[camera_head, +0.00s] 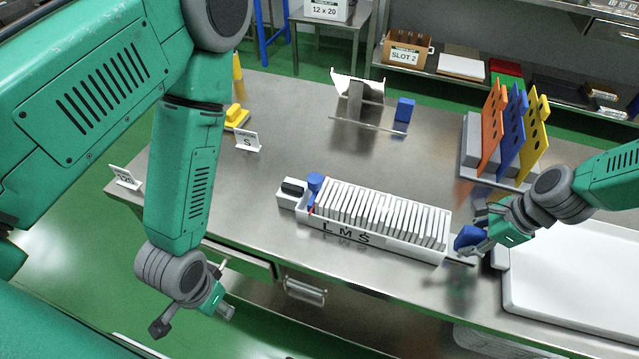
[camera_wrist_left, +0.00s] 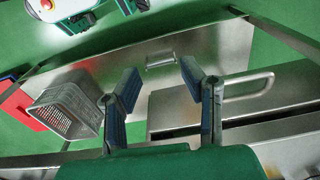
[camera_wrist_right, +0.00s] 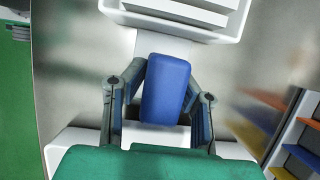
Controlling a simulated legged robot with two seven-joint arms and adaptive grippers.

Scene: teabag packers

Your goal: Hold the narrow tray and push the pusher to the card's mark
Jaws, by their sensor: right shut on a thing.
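The narrow white tray (camera_head: 400,244) lies mid-table, filled with a row of upright white packets, with L, M and S on its front wall. A blue knob with a red pointer (camera_head: 315,184), seemingly the pusher, is at its left end, left of the L. The card (camera_head: 247,142) reads S. My right gripper (camera_head: 474,243) is shut on a blue block (camera_wrist_right: 166,90) at the tray's right end; the block seems to be the tray's handle. My left gripper (camera_head: 192,318) is open and empty, off the table's front edge; its fingers (camera_wrist_left: 160,80) are wide apart.
A rack with orange, blue and yellow boards (camera_head: 515,135) stands at the back right. A wide white tray (camera_head: 575,290) lies at the right. A white holder (camera_head: 357,87), a blue block (camera_head: 404,109) and a yellow piece (camera_head: 236,117) are behind.

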